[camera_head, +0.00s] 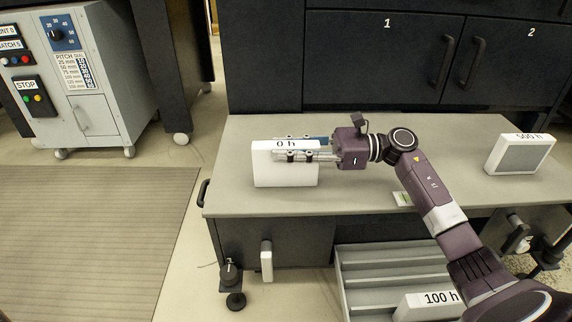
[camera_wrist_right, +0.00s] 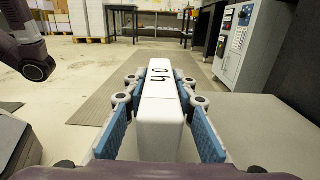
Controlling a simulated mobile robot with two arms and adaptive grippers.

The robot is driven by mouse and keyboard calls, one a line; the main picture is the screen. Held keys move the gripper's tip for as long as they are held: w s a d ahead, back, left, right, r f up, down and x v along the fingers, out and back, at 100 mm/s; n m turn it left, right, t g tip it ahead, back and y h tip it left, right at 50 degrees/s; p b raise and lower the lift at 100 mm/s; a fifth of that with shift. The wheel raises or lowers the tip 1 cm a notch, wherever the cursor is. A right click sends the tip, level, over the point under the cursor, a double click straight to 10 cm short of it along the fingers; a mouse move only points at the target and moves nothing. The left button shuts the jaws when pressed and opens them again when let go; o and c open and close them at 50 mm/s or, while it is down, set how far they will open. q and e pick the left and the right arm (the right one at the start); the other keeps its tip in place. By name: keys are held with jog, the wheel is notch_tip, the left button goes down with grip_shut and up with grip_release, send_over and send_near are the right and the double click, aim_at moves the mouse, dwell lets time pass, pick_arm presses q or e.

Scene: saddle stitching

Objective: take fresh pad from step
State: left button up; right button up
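A white pad marked "0 h" (camera_head: 285,168) stands upright on the left part of the grey bench top (camera_head: 400,190). My right gripper (camera_head: 292,148) reaches in from the right, with one finger on the near side and one on the far side of the pad's upper part. In the right wrist view the pad (camera_wrist_right: 160,120) lies between the two blue-lined fingers, with a narrow gap on each side. The gripper looks open around it. The pad's far face is hidden. My left gripper does not show.
A "500 h" pad (camera_head: 520,155) stands at the bench's right end. A "100 h" pad (camera_head: 428,308) is in a grey stepped tray (camera_head: 375,268) below. Dark cabinets (camera_head: 384,60) rise behind the bench. A control cabinet (camera_head: 85,80) and floor mat (camera_head: 90,240) are to the left.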

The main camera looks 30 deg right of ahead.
grip_shut()
jog(key=shift+r, duration=0.1)
